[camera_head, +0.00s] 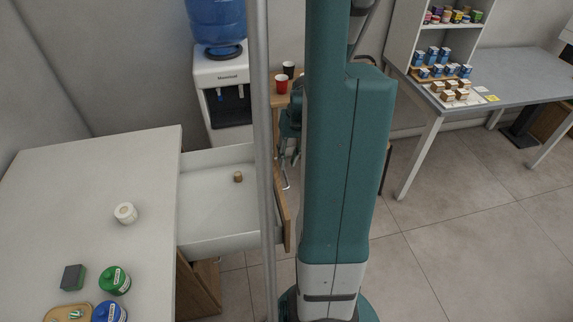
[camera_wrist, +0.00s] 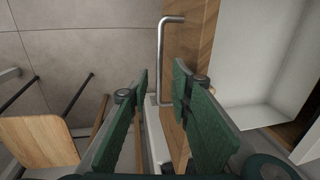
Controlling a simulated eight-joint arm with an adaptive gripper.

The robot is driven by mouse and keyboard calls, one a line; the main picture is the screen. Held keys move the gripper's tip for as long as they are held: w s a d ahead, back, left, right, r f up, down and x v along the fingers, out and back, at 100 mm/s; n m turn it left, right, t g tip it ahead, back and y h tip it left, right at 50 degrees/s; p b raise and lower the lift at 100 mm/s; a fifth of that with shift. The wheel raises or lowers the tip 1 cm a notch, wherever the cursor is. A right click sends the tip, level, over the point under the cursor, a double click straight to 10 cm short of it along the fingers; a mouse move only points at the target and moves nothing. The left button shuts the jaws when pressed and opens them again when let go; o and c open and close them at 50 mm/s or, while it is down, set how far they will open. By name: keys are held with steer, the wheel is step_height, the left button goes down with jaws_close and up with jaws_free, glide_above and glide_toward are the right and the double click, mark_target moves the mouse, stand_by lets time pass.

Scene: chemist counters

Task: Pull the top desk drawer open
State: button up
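The desk (camera_head: 95,160) has a white top and stands at the left in the head view. Its top drawer (camera_head: 215,205) is pulled out far to the right, showing a white interior with a small brown piece (camera_head: 238,177) inside. The wooden drawer front (camera_wrist: 205,25) and its metal bar handle (camera_wrist: 162,50) show in the wrist view. My gripper (camera_wrist: 160,78) has its two green fingers apart. The handle's lower part appears in the gap between them; I see no finger closed on it, and the depth is unclear. My arm mostly hides the gripper in the head view.
On the desk are a white jar (camera_head: 126,213), a dark block (camera_head: 73,277), and green (camera_head: 114,280) and blue (camera_head: 109,312) containers. A water dispenser (camera_head: 222,90) stands behind the drawer. A grey table (camera_head: 515,80) with boxes is at right. Floor at lower right is clear.

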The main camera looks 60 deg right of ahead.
step_height(320, 180, up, 7)
steer(key=s+d, duration=0.1)
steer(key=shift+r, duration=0.2)
stand_by(0.4)
stand_by(0.6)
steer(key=w+a+r+n+t+h, duration=0.1)
steer(key=w+a+r, duration=0.2)
steer(key=a, duration=0.4)
steer(key=w+a+r+n, duration=0.2)
steer(key=w+a+r, duration=0.15)
steer(key=a, duration=0.45)
steer(key=w+a+r+n+t+h, duration=0.1)
steer(key=w+a+r, duration=0.2)
steer(key=a, duration=0.4)
steer(key=s+a+r+n+t, duration=0.1)
steer(key=a+r+n, duration=0.1)
steer(key=a, duration=1)
steer(key=s+a+r+n+t, duration=0.2)
steer(key=a+r, duration=0.1)
steer(key=a, duration=0.9)
steer(key=shift+r+n+t, duration=0.3)
steer(key=shift+r+n, duration=0.05)
steer(key=shift+n, duration=0.05)
